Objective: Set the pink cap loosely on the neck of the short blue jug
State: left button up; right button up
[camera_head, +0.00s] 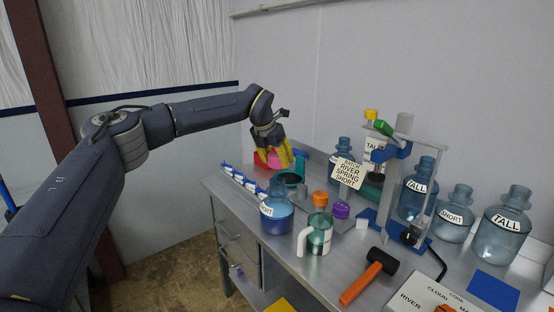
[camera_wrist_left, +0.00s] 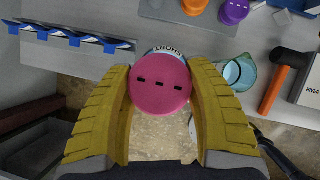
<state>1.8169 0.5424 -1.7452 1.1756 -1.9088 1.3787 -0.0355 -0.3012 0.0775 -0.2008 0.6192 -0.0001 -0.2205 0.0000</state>
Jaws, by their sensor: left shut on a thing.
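My left gripper (camera_head: 271,158) has its yellow fingers closed around the sides of the pink cap (camera_head: 274,162). In the left wrist view, the pink cap (camera_wrist_left: 160,85) sits between the fingertips, its top with dark slots facing the camera. The short blue jug (camera_head: 277,218) stands upright near the bench's front left edge, with a SHORT label and blue liquid inside. In the head view the cap is above the jug, apart from it. In the wrist view the cap hides most of the jug; part of its label (camera_wrist_left: 163,50) shows behind. My right gripper is out of view.
A green-filled measuring jug (camera_head: 317,236) with an orange cap (camera_head: 320,199) behind it stands right of the blue jug. A purple cap (camera_head: 340,210), a mallet (camera_head: 370,274) and a blue-white rack (camera_head: 243,181) lie nearby. Other jugs (camera_head: 498,234) stand at the right.

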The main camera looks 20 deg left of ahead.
aim_at(278, 179)
pick_arm(q)
jog(key=shift+f, duration=0.15)
jog(key=shift+f, duration=3.6)
jog(key=shift+f, duration=0.15)
jog(key=o, duration=1.3)
jog(key=shift+r, duration=3.5)
